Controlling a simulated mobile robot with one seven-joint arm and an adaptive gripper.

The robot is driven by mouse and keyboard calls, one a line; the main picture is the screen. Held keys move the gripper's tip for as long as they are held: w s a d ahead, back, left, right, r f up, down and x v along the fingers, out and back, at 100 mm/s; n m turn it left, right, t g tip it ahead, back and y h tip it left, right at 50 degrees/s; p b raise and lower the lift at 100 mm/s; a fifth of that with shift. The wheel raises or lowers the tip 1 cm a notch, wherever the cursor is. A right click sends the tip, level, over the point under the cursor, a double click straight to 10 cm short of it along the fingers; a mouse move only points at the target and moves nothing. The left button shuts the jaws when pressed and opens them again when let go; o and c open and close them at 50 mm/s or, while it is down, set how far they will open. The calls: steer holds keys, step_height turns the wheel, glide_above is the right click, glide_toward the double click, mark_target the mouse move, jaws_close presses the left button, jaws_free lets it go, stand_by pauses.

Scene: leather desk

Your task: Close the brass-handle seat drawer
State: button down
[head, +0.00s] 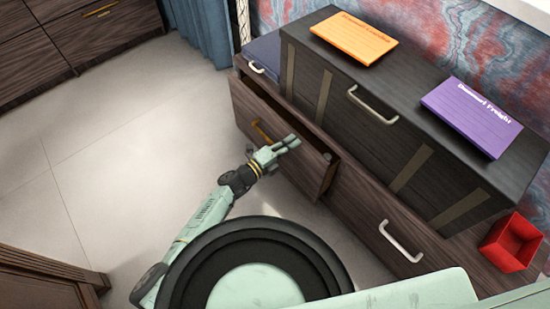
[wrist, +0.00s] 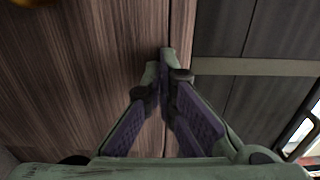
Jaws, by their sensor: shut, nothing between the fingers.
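The brass-handle seat drawer (head: 246,112) is a dark brown wooden drawer in the low bench, and it stands partly open. Its brass handle (head: 261,131) is on the front, left of my gripper. In the wrist view the handle (wrist: 36,3) is cut off at the top left corner. My gripper (head: 296,142) is shut and empty, at the drawer front, right of the handle. In the wrist view the closed fingertips (wrist: 168,55) are over the wooden front (wrist: 85,75), near its edge. I cannot tell whether they touch it.
A second drawer with a silver handle (head: 401,241) is at the right, near a red open box (head: 512,242). The tiled floor (head: 110,150) at left is clear.

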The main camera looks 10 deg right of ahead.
steer(key=shift+x, duration=0.8)
